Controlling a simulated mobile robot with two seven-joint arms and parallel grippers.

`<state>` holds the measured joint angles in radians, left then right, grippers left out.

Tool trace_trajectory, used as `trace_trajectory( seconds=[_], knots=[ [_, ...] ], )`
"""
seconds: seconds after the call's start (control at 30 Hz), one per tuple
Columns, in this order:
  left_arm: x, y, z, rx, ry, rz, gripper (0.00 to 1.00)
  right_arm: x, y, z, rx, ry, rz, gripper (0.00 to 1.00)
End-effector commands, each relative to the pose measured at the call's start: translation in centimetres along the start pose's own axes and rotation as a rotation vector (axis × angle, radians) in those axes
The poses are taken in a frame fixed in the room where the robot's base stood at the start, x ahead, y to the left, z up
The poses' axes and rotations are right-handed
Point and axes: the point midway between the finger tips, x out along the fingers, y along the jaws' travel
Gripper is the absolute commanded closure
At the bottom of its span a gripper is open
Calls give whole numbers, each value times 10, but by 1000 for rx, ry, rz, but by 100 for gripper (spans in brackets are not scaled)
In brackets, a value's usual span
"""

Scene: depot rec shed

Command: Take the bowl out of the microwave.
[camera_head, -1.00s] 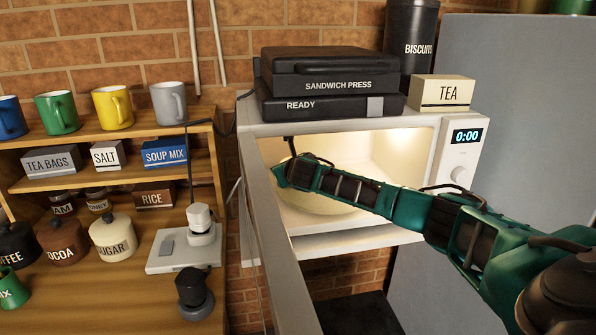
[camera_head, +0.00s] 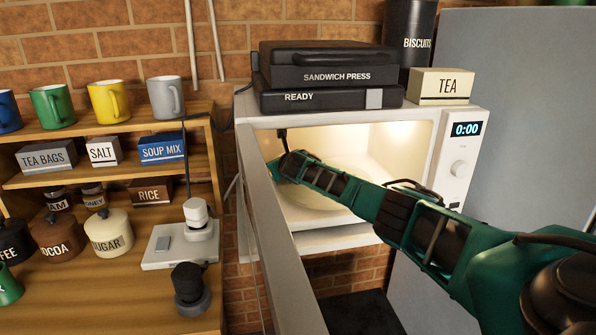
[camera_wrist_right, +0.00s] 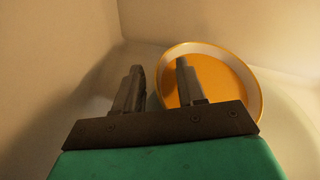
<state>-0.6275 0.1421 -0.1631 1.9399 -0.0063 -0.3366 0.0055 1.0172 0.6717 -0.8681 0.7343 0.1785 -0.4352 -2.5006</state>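The microwave (camera_head: 457,215) has its interior lit and its door (camera_head: 268,230) swung open toward me. The bowl (camera_wrist_right: 228,85), orange inside with a pale rim, shows in the right wrist view, near the back corner of the cavity. I cannot make it out in the head view. My right arm reaches into the cavity from the right. My right gripper (camera_wrist_right: 160,72) is open. In the wrist view one finger overlaps the bowl and the other lies just left of its rim; contact cannot be told. My left gripper is not in view.
A sandwich press (camera_head: 325,65) and a tea box (camera_head: 442,86) sit on the microwave. A wooden shelf (camera_head: 105,180) with mugs, boxes and jars stands left of the door. A grey panel (camera_head: 530,110) stands at the right.

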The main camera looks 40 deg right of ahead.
Motion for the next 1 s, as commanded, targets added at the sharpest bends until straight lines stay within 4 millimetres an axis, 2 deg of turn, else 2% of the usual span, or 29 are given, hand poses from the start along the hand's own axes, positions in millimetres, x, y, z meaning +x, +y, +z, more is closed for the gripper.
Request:
trace_trajectory(
  seconds=[0.27,0.7,1.0],
  knots=[
    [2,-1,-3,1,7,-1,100,1,0,0,0,0,0,60],
    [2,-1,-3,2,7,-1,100,1,0,0,0,1,0,100],
    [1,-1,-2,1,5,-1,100,1,0,-1,-1,1,0,100]
  ],
)
